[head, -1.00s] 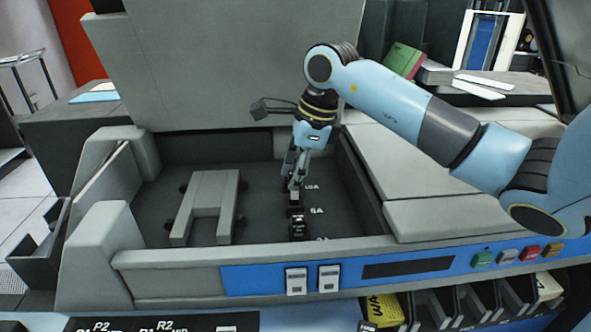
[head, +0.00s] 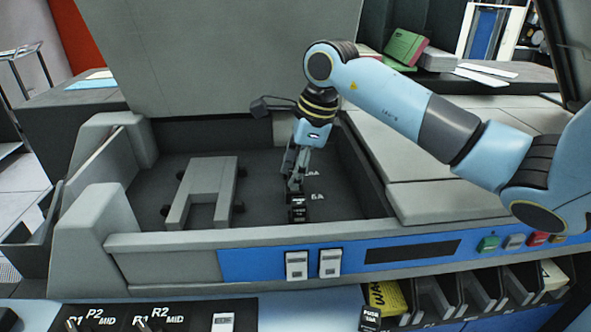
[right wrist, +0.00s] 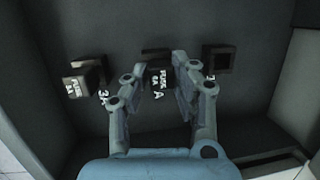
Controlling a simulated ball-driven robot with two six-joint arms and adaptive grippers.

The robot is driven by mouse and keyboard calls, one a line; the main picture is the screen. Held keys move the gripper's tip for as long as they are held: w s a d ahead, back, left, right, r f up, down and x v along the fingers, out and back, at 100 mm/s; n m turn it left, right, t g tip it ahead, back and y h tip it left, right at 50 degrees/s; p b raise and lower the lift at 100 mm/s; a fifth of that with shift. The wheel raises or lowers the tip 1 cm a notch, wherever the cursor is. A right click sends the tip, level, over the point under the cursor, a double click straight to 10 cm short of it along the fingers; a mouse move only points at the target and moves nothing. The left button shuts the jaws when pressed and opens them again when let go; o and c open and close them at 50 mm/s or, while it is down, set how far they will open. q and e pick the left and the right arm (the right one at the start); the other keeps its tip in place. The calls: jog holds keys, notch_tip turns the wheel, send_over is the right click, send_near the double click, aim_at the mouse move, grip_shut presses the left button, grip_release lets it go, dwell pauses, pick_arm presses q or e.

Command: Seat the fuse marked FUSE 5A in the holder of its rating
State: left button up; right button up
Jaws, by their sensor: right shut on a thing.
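My right gripper (head: 294,188) reaches down into the dark bay and is shut on a small black fuse. The fuse (right wrist: 160,78) shows between its fingers in the right wrist view, with white lettering that looks like FUSE 5A. It is at the middle holder (right wrist: 152,56), beside the 5A label (head: 317,196); I cannot tell whether it is fully seated. Another black fuse (right wrist: 76,88) is at the 3A holder (right wrist: 88,66), left in the wrist view. The right-hand holder (right wrist: 219,60), by the partly hidden 10A label (head: 312,174), looks empty. My left gripper is not in view.
The bay's front wall (head: 160,243) is near. A fuse marked FUSE 10A (head: 370,319) is at the lower front, beside a yellow item (head: 388,299) and slanted slots.

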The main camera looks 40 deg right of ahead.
jog(key=o, duration=1.1)
jog(key=shift+c, duration=0.2)
jog(key=v, duration=1.2)
